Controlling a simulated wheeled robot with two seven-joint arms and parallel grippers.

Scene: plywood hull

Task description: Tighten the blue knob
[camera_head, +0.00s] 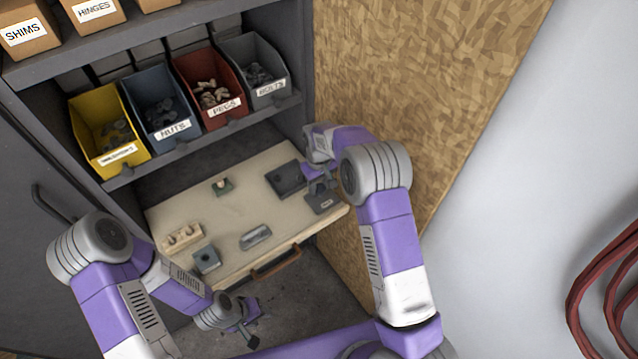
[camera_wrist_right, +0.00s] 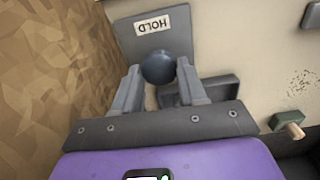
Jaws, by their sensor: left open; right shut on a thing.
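In the head view my right gripper (camera_head: 319,184) is at the right end of the pull-out board, above the grey plate (camera_head: 325,203), and hides the knob there. My left gripper (camera_head: 250,325) is open and empty, low in front of the board.
The pale board (camera_head: 225,228) carries a dark tray (camera_head: 286,179), a green block with a peg (camera_head: 222,186), a wooden block (camera_head: 183,237), a grey block (camera_head: 206,259) and a metal piece (camera_head: 256,237). Labelled bins stand above. A chipboard wall (camera_head: 415,80) is close on the right.

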